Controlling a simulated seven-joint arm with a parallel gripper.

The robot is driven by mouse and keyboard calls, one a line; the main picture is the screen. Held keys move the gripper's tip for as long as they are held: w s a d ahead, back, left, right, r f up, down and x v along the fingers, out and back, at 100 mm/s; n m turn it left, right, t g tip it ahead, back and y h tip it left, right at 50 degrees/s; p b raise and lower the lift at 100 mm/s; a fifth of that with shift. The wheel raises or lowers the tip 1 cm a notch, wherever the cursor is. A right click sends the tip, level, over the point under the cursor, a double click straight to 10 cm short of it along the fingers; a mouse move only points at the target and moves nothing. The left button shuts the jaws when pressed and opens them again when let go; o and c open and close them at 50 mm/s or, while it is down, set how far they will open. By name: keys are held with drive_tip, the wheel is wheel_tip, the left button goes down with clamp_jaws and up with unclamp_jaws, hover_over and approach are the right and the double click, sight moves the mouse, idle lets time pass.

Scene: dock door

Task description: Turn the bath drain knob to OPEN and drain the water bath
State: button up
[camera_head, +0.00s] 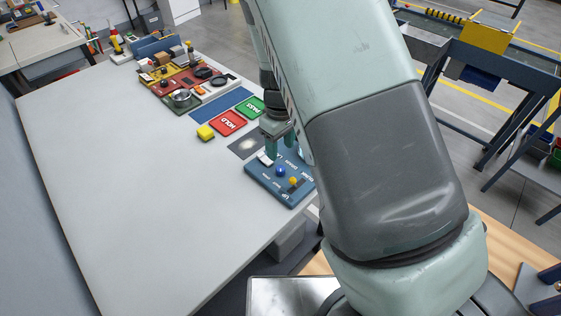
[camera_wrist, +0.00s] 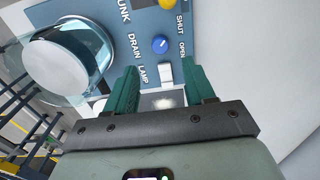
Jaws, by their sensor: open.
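The blue control panel (camera_head: 262,180) lies at the near right edge of the table. It carries a blue round knob (camera_wrist: 160,44), by the word DRAIN and the words SHUT and OPEN. A small pale mark shows on the knob; which word it points to is unclear. The knob also shows in the head view (camera_head: 280,171). A clear bath (camera_wrist: 65,62) with a pale round inside is at left in the wrist view. My gripper (camera_wrist: 159,70) is open, its teal fingers spread over the white lamp switch (camera_wrist: 165,75), apart from the knob.
A yellow knob (camera_head: 293,181) sits on the panel beyond the blue one. A red HOLD mat (camera_head: 228,123), a green PASS mat (camera_head: 250,107) and a yellow block (camera_head: 205,132) lie behind. Trays with small items (camera_head: 183,97) stand farther back. The table's left side is clear.

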sight(281, 168)
wheel_tip(281, 168, down, 8)
drive_tip(key=shift+c, duration=0.2)
clamp_jaws()
idle(0.4)
